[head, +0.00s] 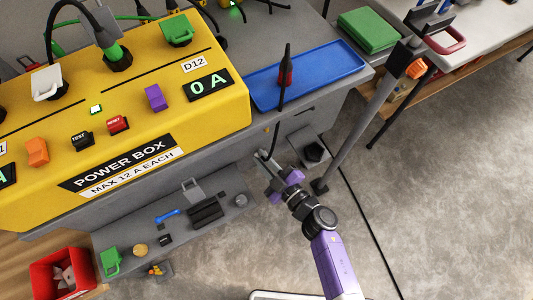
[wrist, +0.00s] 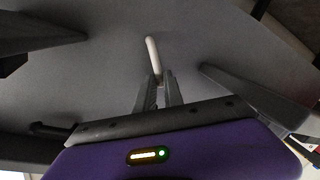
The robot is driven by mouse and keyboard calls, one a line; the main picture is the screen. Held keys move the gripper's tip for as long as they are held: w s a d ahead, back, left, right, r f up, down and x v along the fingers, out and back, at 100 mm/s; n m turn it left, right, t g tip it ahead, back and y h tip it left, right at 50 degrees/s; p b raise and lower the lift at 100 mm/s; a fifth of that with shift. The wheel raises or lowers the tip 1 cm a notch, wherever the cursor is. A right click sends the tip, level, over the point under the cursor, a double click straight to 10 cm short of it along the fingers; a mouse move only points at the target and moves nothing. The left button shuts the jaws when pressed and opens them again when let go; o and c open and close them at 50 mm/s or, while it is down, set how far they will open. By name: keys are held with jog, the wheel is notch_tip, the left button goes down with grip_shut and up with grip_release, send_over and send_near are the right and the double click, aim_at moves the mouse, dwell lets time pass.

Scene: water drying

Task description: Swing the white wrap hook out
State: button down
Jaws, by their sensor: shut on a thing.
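The white wrap hook (wrist: 152,55) shows in the wrist view as a thin pale bar, standing out beyond my fingertips against a grey surface. My gripper (wrist: 158,88) is shut on its near end, with the two fingers close together on either side. In the head view my gripper (head: 267,163) is at the front face of the grey bench, below the blue tray. The hook is too small and too covered by the gripper to make out clearly there.
A yellow power box (head: 130,105) stands on the bench at the left. A lower grey shelf (head: 120,230) carries small parts. A grey post (head: 370,115) stands right of my gripper. Open floor lies to the right.

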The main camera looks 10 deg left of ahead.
jog(key=n, duration=0.1)
jog(key=a+f+n, duration=0.1)
jog(key=s+n+h+b, duration=0.1)
jog(key=n, duration=0.1)
jog(key=shift+a+f, duration=0.25)
jog(key=shift+f, duration=0.1)
jog(key=shift+s+a+f+n+h+b, duration=0.2)
jog(key=shift+f+n+b, duration=0.25)
jog(key=shift+n+b, duration=0.3)
jog(key=shift+s+a+f+n+h+b, duration=0.1)
jog(key=shift+a+f+n+h+b, duration=0.1)
jog(key=shift+f+n+b, duration=0.55)
jog(key=shift+r+n+t, duration=0.3)
jog(key=c, duration=1.5)
grip_release()
jog(key=shift+o, duration=0.2)
jog(key=p+v, duration=0.2)
jog(key=v, duration=0.6)
jog(key=shift+r, duration=0.1)
